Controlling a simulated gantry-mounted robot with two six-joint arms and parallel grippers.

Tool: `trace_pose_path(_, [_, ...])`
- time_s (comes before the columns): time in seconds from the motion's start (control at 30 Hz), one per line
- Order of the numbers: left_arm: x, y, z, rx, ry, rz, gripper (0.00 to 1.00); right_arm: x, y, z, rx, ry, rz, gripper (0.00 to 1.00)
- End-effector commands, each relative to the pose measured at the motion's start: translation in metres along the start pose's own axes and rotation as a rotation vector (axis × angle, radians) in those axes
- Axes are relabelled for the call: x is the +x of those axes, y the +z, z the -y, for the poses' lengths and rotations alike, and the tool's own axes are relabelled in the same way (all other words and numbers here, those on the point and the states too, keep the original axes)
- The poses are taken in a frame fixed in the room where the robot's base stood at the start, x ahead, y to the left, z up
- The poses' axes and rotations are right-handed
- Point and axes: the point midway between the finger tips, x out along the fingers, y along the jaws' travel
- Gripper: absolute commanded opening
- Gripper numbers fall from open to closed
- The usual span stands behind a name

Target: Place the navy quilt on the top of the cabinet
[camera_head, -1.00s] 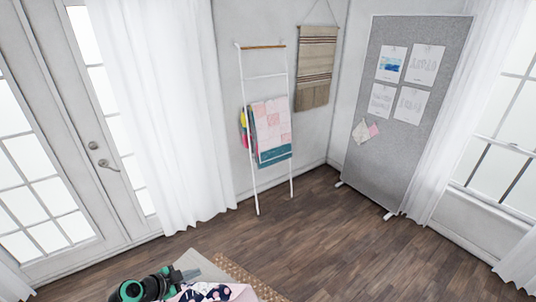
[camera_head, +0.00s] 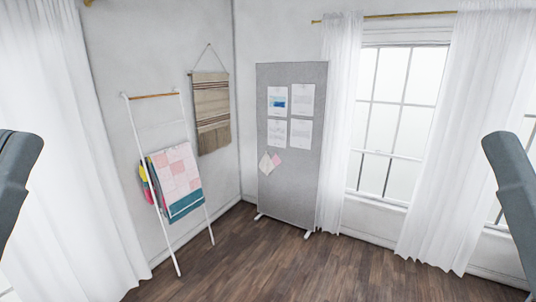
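No navy quilt and no cabinet show in the head view. A pink and white patchwork quilt with a teal border (camera_head: 176,173) hangs over a white leaning ladder rack (camera_head: 137,128). A yellow and pink cloth (camera_head: 147,180) shows partly behind its left side. Grey parts of my own arms stand at the left and right picture edges. No gripper fingers show, so I cannot see what either gripper holds.
A grey pinboard (camera_head: 291,188) with papers stands on feet in the corner. A striped woven hanging (camera_head: 211,117) is on the wall. White curtains (camera_head: 336,130) flank the window (camera_head: 393,110). The wooden floor (camera_head: 250,265) in front is clear.

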Motion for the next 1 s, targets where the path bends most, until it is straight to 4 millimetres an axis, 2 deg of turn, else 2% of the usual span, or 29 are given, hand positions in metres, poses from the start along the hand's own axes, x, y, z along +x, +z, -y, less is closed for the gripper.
trace_pose_path(0.07, [-0.002,-0.002,0.006,-0.195,-0.027,-0.008,0.0,0.0,0.0,0.0,0.0,0.0,0.0,0.5])
trace_pose_path(0.1, [0.018,-0.02,0.011,-0.242,-0.024,-0.009,0.0,0.019,-0.017,0.0,0.0,0.0,0.003,0.5])
trace_pose_path(0.2, [0.051,-0.049,0.018,-0.234,-0.023,-0.007,0.0,0.053,-0.049,0.0,0.0,0.0,-0.002,0.5])
trace_pose_path(0.3, [0.075,-0.07,0.024,-0.233,-0.022,-0.006,0.0,0.077,-0.071,0.0,0.0,0.0,-0.002,0.5])
trace_pose_path(0.4, [0.091,-0.084,0.027,-0.233,-0.022,-0.005,0.0,0.092,-0.085,0.0,0.0,0.0,-0.001,0.5])
trace_pose_path(0.5, [0.096,-0.088,0.029,-0.232,-0.022,-0.004,0.0,0.098,-0.09,0.0,0.0,0.0,0.0,0.5])
trace_pose_path(1.0, [0.093,-0.086,0.028,-0.232,-0.021,-0.004,0.0,0.095,-0.087,0.0,0.0,0.0,0.0,0.5])
